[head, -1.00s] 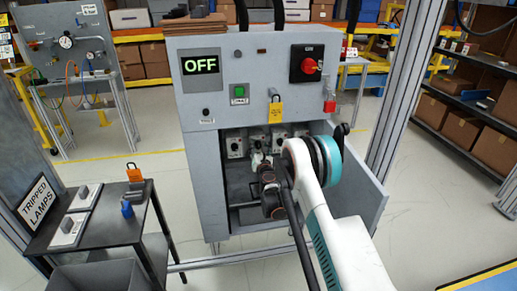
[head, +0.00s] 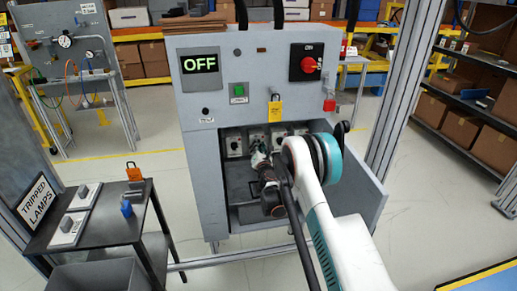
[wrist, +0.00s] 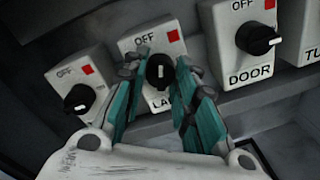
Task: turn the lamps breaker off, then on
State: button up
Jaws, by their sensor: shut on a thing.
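The lamps breaker (wrist: 143,49) is a white box with a red square, "OFF" at its top and a partly covered label starting "LA". Its black knob (wrist: 159,71) has a white mark that stands about upright, toward the OFF end. My gripper (wrist: 160,68) has its teal fingers on both sides of this knob and is shut on it. In the head view, my gripper (head: 259,156) reaches into the open lower bay of the grey cabinet (head: 205,160). The cabinet's display (head: 200,64) reads OFF.
The DOOR breaker (wrist: 242,45) stands close on the right, and another breaker (wrist: 80,88) close on the left. An open panel (head: 358,185) flanks the bay on the right.

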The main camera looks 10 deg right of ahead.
jog(key=m+y, duration=0.1)
jog(key=m, duration=1.2)
jog(key=shift+d+m, duration=0.15)
jog(key=shift+m, duration=0.15)
dwell(0.3)
jog(key=o, duration=1.1)
jog(key=shift+s, duration=0.1)
jog(key=s, duration=1.2)
jog(key=shift+r, duration=0.3)
